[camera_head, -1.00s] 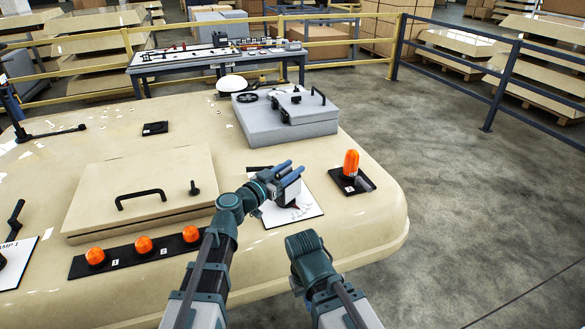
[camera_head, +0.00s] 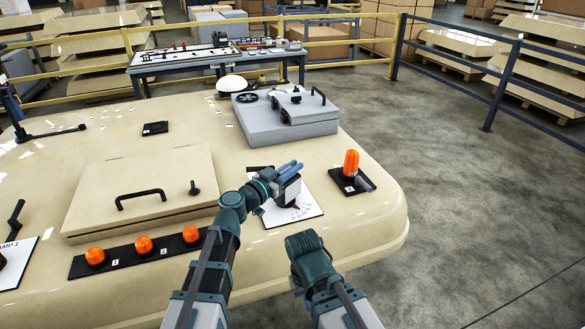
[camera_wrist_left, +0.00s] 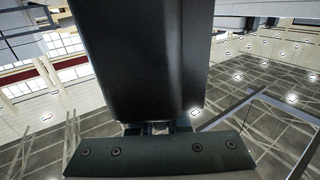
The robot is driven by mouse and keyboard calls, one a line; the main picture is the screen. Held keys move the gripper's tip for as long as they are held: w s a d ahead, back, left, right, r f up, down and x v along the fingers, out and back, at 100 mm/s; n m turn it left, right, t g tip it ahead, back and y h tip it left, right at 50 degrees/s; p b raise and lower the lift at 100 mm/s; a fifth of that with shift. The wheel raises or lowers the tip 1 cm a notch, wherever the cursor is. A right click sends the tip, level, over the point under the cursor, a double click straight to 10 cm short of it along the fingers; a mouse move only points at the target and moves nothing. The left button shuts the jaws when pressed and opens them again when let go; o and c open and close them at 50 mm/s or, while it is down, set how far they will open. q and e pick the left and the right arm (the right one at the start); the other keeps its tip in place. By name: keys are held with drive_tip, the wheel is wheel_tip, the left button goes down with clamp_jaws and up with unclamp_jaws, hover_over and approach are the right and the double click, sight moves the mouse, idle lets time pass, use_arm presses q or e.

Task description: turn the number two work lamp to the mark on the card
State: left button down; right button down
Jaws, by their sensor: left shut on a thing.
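The number two work lamp (camera_head: 289,192) appears as a small dark box at my left gripper (camera_head: 288,168), over the white card (camera_head: 308,209) on the cream roof. My left gripper, with blue fingers, is shut on it. In the left wrist view a large dark block, seemingly the lamp (camera_wrist_left: 150,60), fills the middle. The arm and gripper cover part of the card, and I cannot make out its mark. My right arm is at the lower middle; its gripper fingers cannot be seen.
An orange beacon (camera_head: 351,163) stands on a black base right of the card. A grey box (camera_head: 285,122) with a handle lies behind. A cream hatch (camera_head: 145,185) and a strip of several orange lamps (camera_head: 144,245) are at left. The roof's right edge is close.

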use_arm(q)
drive_tip(key=shift+a+n+t+y, duration=0.1)
drive_tip(key=shift+n+t+y, duration=0.7)
drive_tip(key=shift+y, duration=0.2)
drive_tip(key=shift+w+a+n+t+y, duration=0.25)
drive_tip(key=shift+n+t+y, duration=0.25)
drive_tip(key=shift+n+y, duration=0.3)
drive_tip(key=c, duration=0.9)
unclamp_jaws()
drive_tip(key=shift+s, duration=0.1)
